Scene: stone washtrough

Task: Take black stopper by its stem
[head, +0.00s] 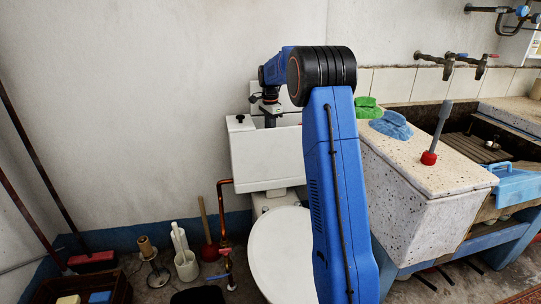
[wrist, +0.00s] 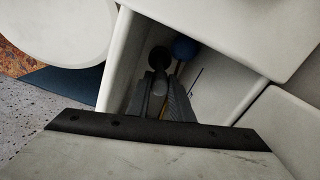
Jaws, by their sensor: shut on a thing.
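In the wrist view, the black stopper (wrist: 159,57) shows as a dark rounded shape down inside the open white cistern (wrist: 123,75). A grey stem (wrist: 160,86) runs from it towards my gripper (wrist: 161,95). The jaws are shut around the stem, with the rounded end beyond the fingertips. The cistern interior is dim, so whether the stopper touches the bottom cannot be told. In the head view, my wrist comes down at the cistern (head: 262,160); the fingertips and stopper are hidden there.
A blue ball (wrist: 185,48) and a brass rod (wrist: 179,70) lie close beside the stopper. Cistern walls surround the jaws closely. The white toilet lid (head: 283,255) is below. A stone trough (head: 430,170) with a red-ended plunger (head: 429,158) and cloths (head: 391,125) stands right.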

